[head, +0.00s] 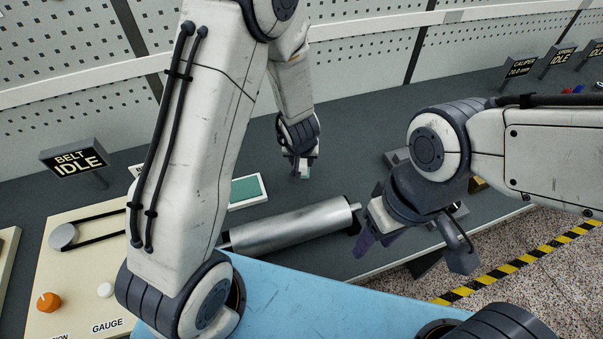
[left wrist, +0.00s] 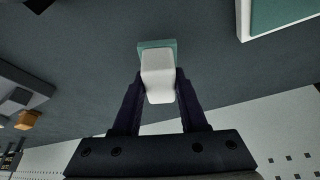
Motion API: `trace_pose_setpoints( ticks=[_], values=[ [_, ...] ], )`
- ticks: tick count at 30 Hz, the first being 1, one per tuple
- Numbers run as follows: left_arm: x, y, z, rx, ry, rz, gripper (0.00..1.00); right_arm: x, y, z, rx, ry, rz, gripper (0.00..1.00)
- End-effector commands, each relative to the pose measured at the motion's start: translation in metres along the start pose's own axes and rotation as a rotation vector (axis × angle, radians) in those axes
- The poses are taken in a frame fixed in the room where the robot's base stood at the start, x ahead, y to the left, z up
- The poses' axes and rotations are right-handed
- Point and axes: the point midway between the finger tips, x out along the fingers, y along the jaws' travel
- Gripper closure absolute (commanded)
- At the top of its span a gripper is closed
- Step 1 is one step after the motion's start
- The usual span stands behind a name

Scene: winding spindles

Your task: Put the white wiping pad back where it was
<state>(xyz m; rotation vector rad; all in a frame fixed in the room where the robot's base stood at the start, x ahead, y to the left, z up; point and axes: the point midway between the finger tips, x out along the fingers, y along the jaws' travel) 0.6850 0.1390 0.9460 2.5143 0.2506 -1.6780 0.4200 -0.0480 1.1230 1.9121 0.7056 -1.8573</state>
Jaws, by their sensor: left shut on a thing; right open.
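My left gripper (head: 301,171) is shut on the white wiping pad (left wrist: 158,80), whose white block sits between the two fingers in the left wrist view. A teal part (left wrist: 157,46) shows at the pad's far end. In the head view only a small bit of the held piece shows at the fingertips, above the dark bench; I cannot tell whether it touches the bench. A white-rimmed tray with a teal inside (head: 262,196) lies left of this gripper, partly hidden by my left arm. My right gripper (head: 418,248) is open and empty, right of the metal roller.
The metal roller (head: 290,227) lies across the bench in front of the left gripper. A cream panel with an orange knob (head: 49,302) and a "BELT IDLE" sign (head: 75,160) stand at left. Grey blocks (head: 397,157) sit behind the right gripper. Bench between is clear.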

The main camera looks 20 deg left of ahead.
Motion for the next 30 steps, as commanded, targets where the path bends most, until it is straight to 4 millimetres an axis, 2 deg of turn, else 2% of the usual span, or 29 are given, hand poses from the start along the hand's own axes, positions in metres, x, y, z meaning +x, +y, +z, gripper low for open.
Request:
trace_pose_setpoints(
  ticks=[9,21,22,24,30],
  values=[
    [0.038,0.0,0.016,-0.001,-0.001,0.0,1.0,0.034,0.002,0.002,-0.001,0.0,0.0,0.5],
    [0.04,0.0,0.017,-0.001,-0.001,0.0,1.0,0.035,0.003,0.002,0.0,0.0,0.0,0.5],
    [0.039,0.0,0.017,-0.001,0.0,0.0,0.51,0.034,0.003,0.002,0.0,0.0,0.0,0.5],
    [0.039,0.0,0.016,-0.001,-0.001,0.0,0.28,0.033,0.002,0.002,0.0,0.0,0.0,0.5],
    [0.039,0.0,0.016,-0.001,-0.001,0.0,0.28,0.033,0.002,0.002,0.0,0.0,0.0,0.5]
  ],
)
